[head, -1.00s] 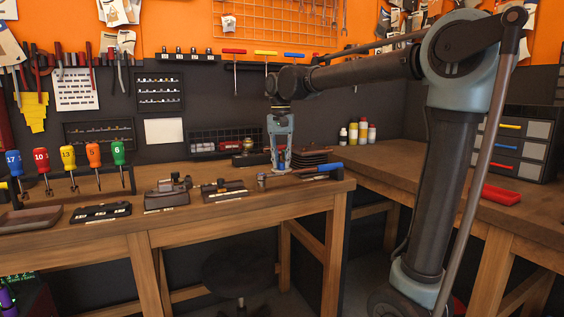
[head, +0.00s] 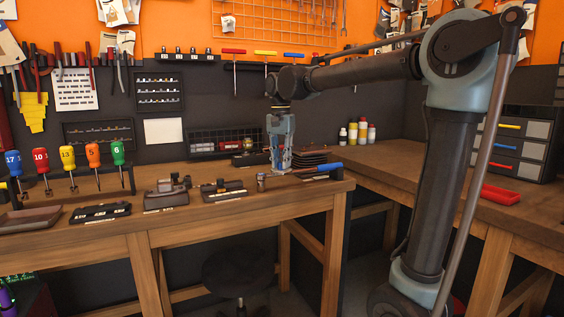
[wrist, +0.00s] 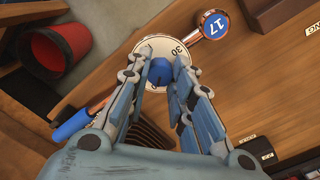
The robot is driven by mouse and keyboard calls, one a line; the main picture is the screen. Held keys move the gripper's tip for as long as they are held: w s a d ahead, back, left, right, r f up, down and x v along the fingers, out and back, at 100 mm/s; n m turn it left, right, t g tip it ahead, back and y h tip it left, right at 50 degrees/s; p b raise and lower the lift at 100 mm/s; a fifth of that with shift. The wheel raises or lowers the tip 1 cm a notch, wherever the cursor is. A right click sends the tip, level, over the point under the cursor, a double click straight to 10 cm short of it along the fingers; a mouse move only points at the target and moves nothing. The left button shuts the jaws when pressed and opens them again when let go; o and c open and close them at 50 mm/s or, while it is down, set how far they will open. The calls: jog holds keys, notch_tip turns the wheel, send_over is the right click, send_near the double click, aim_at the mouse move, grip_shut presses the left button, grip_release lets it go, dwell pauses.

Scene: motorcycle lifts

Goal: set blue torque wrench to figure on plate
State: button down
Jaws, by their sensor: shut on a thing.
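The blue torque wrench lies on the left wooden bench near its right end; its blue handle (head: 330,167) also shows in the wrist view (wrist: 80,122). A white dial (wrist: 152,48) with figures round its rim, 30 and 0 among them, sits along the wrench. A blue knob (wrist: 160,72) stands at the dial's middle. A round blue plate (wrist: 214,24) reading 17 tops the copper-coloured end (head: 261,181). My gripper (head: 279,172), pointing down, is shut on the knob; its fingertips (wrist: 161,77) flank it. The fingers hide part of the dial and any pointer.
Dark stacked trays (head: 308,158) stand close behind the gripper. Dark holders (head: 223,189) stand left along the bench front. Numbered screwdrivers (head: 67,158) stand farther left. A red tray (head: 500,194) lies on the right bench. A red round container (wrist: 58,45) shows in the wrist view.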

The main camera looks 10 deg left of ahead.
jog(key=c, duration=1.4)
grip_release()
jog(key=shift+o, duration=0.2)
jog(key=shift+r, duration=0.1)
notch_tip(320, 180, up, 12)
jog(key=shift+w, duration=0.15)
